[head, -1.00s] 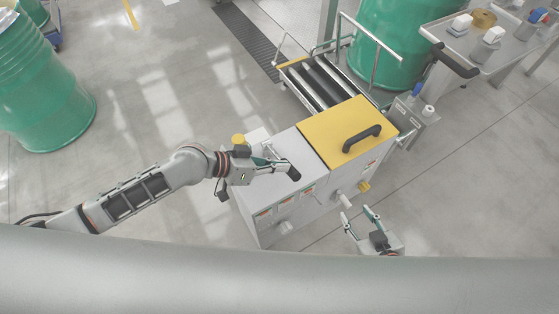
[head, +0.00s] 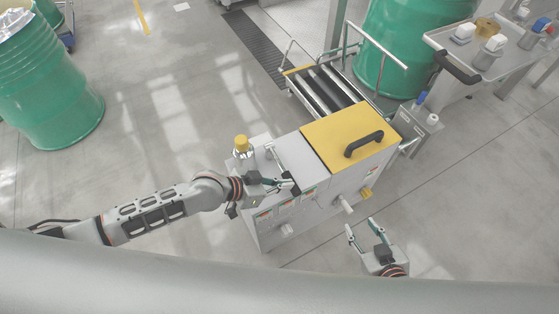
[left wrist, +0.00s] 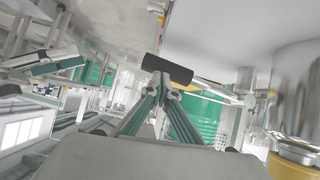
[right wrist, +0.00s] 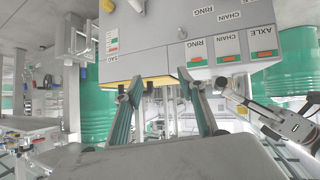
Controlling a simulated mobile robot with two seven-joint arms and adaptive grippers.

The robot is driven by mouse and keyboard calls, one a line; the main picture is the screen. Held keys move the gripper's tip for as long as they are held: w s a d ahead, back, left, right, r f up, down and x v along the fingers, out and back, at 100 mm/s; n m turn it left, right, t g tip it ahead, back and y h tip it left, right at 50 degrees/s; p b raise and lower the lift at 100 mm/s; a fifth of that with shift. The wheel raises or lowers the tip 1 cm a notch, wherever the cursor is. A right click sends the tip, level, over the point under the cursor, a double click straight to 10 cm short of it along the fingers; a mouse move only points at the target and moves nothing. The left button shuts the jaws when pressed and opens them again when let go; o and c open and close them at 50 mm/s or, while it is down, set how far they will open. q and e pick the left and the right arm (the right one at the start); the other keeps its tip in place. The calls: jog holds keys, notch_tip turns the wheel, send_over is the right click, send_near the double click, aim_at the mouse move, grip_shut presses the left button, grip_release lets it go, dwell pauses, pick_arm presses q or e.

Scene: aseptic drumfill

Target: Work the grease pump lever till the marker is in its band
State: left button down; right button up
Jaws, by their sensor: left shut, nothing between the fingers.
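The grease pump stands on the left end of a grey cabinet (head: 275,222), with a yellow-capped reservoir (head: 243,153). Its lever ends in a black handle (head: 294,187). My left gripper (head: 283,182) is at the handle, shut with nothing between its fingers. In the left wrist view the black handle (left wrist: 167,68) lies across the fingertips. Labelled gauges (right wrist: 228,48) with red and green bands show upside down in the right wrist view; their markers are too small to read. My right gripper (head: 364,229) is open and empty in front of the cabinet.
A yellow lid (head: 345,133) with a black grip covers the cabinet's right part. A roller conveyor (head: 325,85) with rails lies behind. Green drums (head: 50,95) stand at far left and back. A tray table (head: 490,55) is at the upper right. Floor left of the cabinet is clear.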

pick_arm(q)
jog(key=shift+s+f, duration=0.1)
jog(key=shift+s, duration=0.05)
jog(key=shift+r+p, duration=0.5)
jog(key=shift+p, duration=0.05)
jog(key=d+r+p+v, duration=0.1)
jog(key=p+v, duration=0.2)
jog(key=v, duration=0.9)
jog(key=shift+s+d+r, duration=0.2)
jog(key=shift+s+r, duration=0.05)
jog(key=shift+r, duration=0.2)
pick_arm(e)
jog(key=shift+s+d+r+h, duration=0.2)
jog(key=shift+s+d+r, duration=0.1)
jog(key=shift+s+r, duration=0.15)
jog(key=shift+s+d+r+h, duration=0.2)
jog(key=shift+s+d+r, duration=0.1)
jog(key=shift+r, duration=0.2)
jog(key=shift+d, duration=0.15)
pick_arm(q)
jog(key=shift+d, duration=0.1)
